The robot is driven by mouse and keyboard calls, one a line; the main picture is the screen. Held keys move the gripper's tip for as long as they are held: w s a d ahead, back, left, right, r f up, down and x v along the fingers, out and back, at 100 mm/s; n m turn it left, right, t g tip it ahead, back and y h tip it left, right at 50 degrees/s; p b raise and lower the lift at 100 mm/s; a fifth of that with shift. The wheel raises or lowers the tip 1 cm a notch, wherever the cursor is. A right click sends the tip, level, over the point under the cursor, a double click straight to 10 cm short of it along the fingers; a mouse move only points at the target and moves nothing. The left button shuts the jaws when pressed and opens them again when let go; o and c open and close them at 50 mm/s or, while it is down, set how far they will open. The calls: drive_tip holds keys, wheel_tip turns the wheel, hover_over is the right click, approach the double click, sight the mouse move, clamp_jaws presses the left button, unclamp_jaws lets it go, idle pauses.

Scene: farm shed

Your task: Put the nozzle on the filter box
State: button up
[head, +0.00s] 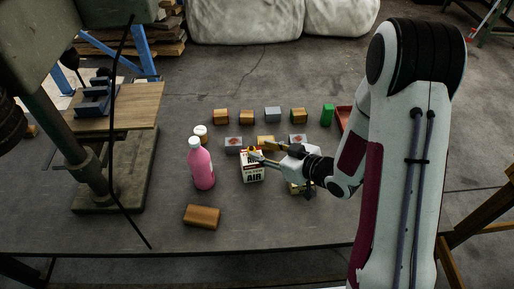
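The filter box (252,173) is a small white carton with dark lettering reading "AIR". It stands upright on the grey table, right of the pink bottle. My gripper (255,154) reaches in from the right, with its fingertips at the top of the box. A small yellowish piece shows at the fingertips; I cannot tell whether it is the nozzle or part of a finger, or whether it touches the box. The finger gap is too small to make out. No nozzle can be clearly identified elsewhere.
A pink bottle (201,167) stands close left of the box, with a white-lidded jar (200,132) behind it. A wooden block (202,216) lies in front. Several blocks, a green block (327,115) and a red tray (343,117) stand behind. A drill-press-like machine (115,170) is left. The front middle is clear.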

drive_tip(key=shift+v, duration=2.85)
drive_tip(key=s+d+r+m+h, duration=0.2)
drive_tip(key=d+r+m+h, duration=0.2)
drive_tip(key=d+r+h, duration=0.7)
drive_tip(key=s+a+r+m+g+y, duration=0.1)
drive_tip(key=s+r, duration=0.3)
drive_tip(key=s, duration=0.7)
drive_tip(key=s+a+r+m+g+y, duration=0.1)
drive_tip(key=s+a+r+m+g, duration=0.1)
drive_tip(key=s, duration=0.9)
wheel_tip(320, 180, up, 3)
drive_tip(key=shift+f+m+g, duration=0.15)
drive_tip(key=shift+m+g, duration=0.35)
drive_tip(key=shift+m, duration=0.2)
